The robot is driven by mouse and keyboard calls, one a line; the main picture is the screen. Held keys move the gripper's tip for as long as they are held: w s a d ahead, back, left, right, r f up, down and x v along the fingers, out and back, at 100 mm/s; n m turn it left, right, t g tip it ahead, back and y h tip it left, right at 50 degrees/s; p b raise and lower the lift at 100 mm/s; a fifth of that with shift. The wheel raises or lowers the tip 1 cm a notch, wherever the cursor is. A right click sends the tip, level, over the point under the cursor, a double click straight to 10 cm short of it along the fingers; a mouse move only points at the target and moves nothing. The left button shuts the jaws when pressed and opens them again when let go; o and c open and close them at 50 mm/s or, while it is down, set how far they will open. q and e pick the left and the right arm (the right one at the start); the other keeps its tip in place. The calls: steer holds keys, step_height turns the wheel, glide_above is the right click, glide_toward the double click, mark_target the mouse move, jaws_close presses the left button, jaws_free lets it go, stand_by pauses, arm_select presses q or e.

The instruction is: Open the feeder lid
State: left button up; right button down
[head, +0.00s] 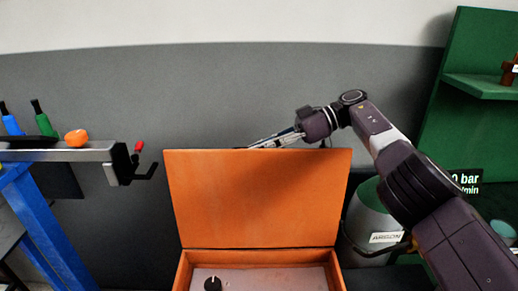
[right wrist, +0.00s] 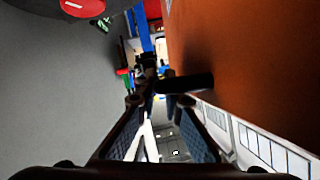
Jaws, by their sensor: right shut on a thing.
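The orange feeder lid (head: 260,198) stands raised, close to upright, at the back of the orange feeder box (head: 184,274). In the right wrist view the lid's face (right wrist: 245,65) fills the right side, with a dark bar handle (right wrist: 190,83) sticking out from it. My right gripper (head: 262,143) reaches in from the right behind the lid's top edge, its tips partly hidden. In the right wrist view its fingers (right wrist: 160,99) are closed on the handle. My left gripper is not in view.
A black knob (head: 212,284) shows inside the box. At left, a metal rail (head: 60,155) on a blue frame carries an orange object (head: 76,138) and a black clamp-like part with a red knob. A grey-green canister (head: 370,222) and green shelving (head: 480,88) stand at right.

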steer(key=shift+f, duration=0.3)
steer(key=c, duration=2.3)
jaws_free()
steer(key=shift+w, duration=0.25)
steer(key=shift+r, duration=0.15)
